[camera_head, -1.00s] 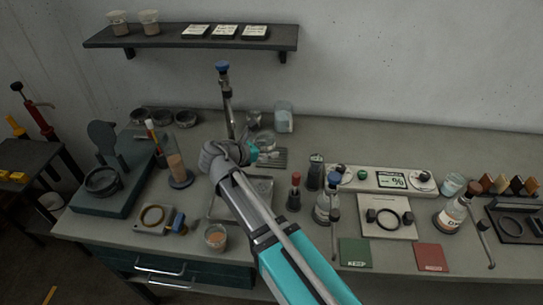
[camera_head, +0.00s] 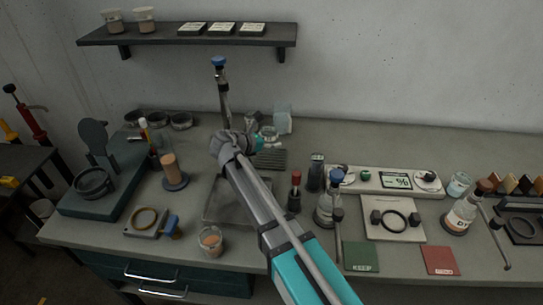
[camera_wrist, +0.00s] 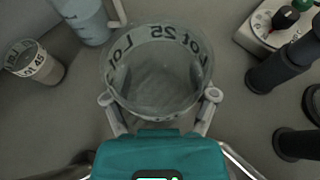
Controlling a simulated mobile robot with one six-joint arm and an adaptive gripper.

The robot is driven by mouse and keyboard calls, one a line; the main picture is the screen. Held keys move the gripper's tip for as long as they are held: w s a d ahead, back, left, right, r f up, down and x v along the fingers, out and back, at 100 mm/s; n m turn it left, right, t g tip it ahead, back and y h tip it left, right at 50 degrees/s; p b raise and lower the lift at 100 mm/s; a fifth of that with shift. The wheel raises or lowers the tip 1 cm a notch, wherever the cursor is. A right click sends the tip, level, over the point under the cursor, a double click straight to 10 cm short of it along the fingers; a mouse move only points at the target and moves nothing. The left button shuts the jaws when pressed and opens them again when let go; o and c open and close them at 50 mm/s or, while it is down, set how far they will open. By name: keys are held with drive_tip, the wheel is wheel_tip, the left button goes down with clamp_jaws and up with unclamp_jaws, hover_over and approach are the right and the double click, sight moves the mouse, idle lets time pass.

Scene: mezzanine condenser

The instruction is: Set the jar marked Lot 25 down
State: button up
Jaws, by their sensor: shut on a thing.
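The clear glass jar marked Lot 25 (camera_wrist: 158,72) is between the two fingers of my gripper (camera_wrist: 159,97) in the wrist view. The fingers are shut on its sides, and I look down into its open mouth. It looks empty. In the head view the jar (camera_head: 268,132) shows small at the back of the bench (camera_head: 350,142), past the teal end of my gripper (camera_head: 262,143), partly hidden by it. I cannot tell whether its base touches the bench.
A jar marked Lot 45 (camera_wrist: 34,64) stands left of the held jar. A bluish clear container (camera_wrist: 84,18) is close at its upper left. A white panel with knobs (camera_wrist: 275,22) and dark cylindrical parts (camera_wrist: 285,65) lie to the right. A dark ribbed plate (camera_head: 271,159) lies nearer.

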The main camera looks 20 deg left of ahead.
sight(272, 157)
drive_tip(key=shift+w+a+f+b, duration=0.15)
drive_tip(key=shift+w+f+b, duration=0.5)
drive_tip(key=shift+f, duration=0.15)
drive_tip(key=shift+w+a+f+b, duration=0.1)
drive_tip(key=shift+w+f+b, duration=0.45)
drive_tip(key=shift+w+f, duration=0.15)
drive_tip(key=shift+f, duration=0.1)
drive_tip(key=shift+w+f+b, duration=0.3)
drive_tip(key=shift+f+b, duration=0.15)
drive_tip(key=shift+b, duration=0.05)
drive_tip(key=shift+f+b, duration=1.5)
drive_tip(key=shift+f, duration=0.1)
drive_tip(key=o, duration=1.1)
drive_tip(key=shift+o, duration=0.2)
